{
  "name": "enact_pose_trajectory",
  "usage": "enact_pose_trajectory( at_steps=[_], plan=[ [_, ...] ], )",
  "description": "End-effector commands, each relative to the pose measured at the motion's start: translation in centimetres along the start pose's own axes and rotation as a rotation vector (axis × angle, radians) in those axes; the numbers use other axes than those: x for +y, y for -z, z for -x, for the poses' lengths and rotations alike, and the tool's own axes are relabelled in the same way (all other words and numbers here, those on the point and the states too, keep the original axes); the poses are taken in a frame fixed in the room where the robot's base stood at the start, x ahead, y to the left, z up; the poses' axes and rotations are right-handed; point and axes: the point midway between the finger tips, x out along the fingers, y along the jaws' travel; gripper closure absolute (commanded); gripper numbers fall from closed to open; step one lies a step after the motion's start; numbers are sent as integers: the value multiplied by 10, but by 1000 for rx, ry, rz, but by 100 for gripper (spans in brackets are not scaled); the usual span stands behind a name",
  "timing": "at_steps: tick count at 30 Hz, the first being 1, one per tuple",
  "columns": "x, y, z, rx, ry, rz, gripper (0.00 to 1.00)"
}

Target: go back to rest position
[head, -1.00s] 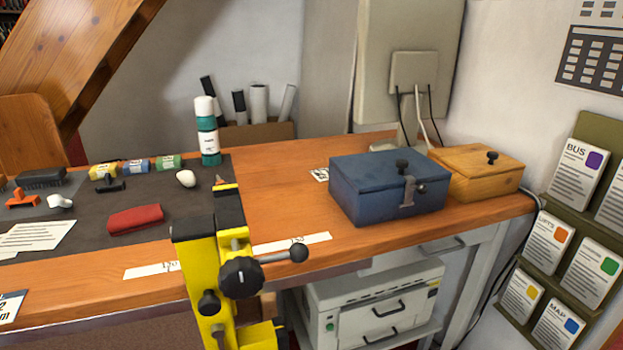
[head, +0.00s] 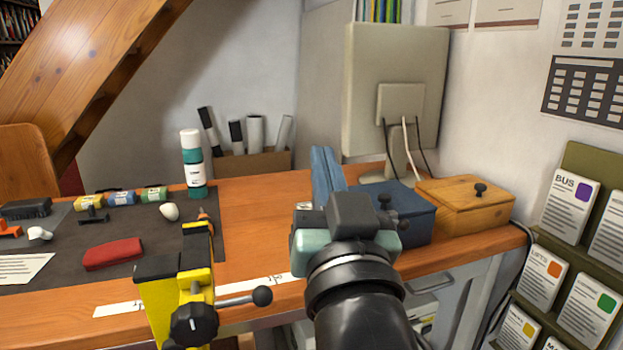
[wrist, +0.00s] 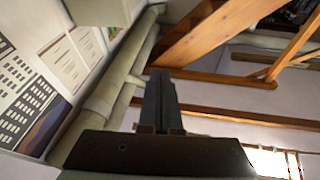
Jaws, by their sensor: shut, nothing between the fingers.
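My gripper (head: 325,160) stands in front of the bench in the head view, its blue fingers together and pointing up and away. Nothing is between them. The gripper and wrist hide part of the bench top and the left part of the blue box (head: 408,207). In the wrist view the closed fingers (wrist: 160,82) point up toward the wall and the sloping ceiling, touching nothing.
A yellow clamp (head: 178,285) with a black knob stands at the bench's front edge, left of my arm. A wooden box (head: 465,210) sits right of the blue box. A green and white bottle (head: 194,172) stands at the back. A leaflet rack (head: 590,165) hangs at right.

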Motion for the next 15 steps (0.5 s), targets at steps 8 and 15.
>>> enact_pose_trajectory(
  at_steps=[8,15],
  plan=[
    [-56,191,73,533,-67,194,100],
    [-63,263,41,506,-67,190,100]
  ],
)
